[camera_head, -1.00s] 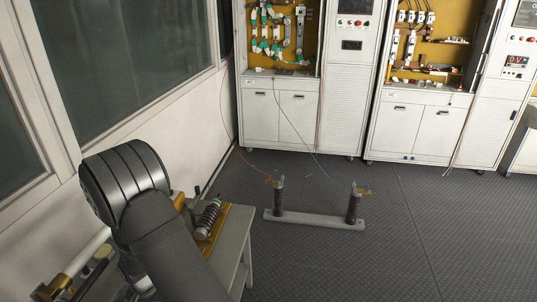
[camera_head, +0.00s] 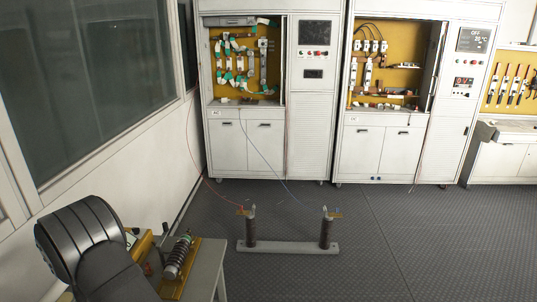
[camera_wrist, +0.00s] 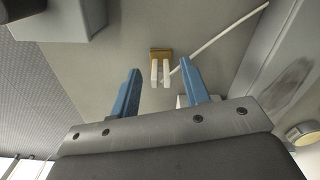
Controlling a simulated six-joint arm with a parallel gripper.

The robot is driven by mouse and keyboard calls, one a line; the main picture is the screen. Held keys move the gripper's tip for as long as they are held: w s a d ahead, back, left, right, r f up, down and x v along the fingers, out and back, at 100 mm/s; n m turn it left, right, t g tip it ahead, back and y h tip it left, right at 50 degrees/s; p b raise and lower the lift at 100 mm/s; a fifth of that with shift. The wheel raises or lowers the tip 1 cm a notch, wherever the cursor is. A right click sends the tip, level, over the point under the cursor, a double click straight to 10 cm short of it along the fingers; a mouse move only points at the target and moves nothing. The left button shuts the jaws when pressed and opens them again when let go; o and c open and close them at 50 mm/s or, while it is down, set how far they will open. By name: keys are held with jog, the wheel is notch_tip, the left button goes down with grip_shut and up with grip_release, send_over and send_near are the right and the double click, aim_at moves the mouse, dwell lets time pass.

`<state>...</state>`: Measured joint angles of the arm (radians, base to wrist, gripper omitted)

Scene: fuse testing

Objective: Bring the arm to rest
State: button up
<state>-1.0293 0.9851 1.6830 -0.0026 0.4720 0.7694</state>
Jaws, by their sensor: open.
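My gripper (camera_wrist: 160,84) shows in the wrist view as two blue fingers set wide apart. It is open, with nothing held between the fingers. A small tan block with two white prongs (camera_wrist: 160,68) shows beyond the fingertips, against a grey surface. I cannot tell how far it is from the fingers. In the head view my dark arm fills the lower left corner, and my gripper is not visible there.
A small table (camera_head: 209,270) beside my arm carries a ribbed insulator (camera_head: 178,257). A stand with two dark posts (camera_head: 290,247) is on the floor. White cabinets (camera_head: 247,150) line the back wall. The floor (camera_head: 400,240) on the right is clear. A white cable (camera_wrist: 215,40) crosses the wrist view.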

jog(key=shift+f, duration=0.6)
notch_tip(320, 180, up, 12)
notch_tip(320, 180, down, 12)
jog(key=shift+f, duration=0.1)
notch_tip(320, 180, up, 10)
jog(key=shift+f, duration=0.1)
jog(key=s+r+n, duration=0.4)
jog(key=s+n, duration=0.8)
jog(key=s, duration=0.4)
jog(key=s+a+r+n, duration=0.3)
jog(key=s+r, duration=0.3)
jog(key=s, duration=0.1)
jog(key=w+a+r+n, duration=0.1)
jog(key=a+r, duration=0.4)
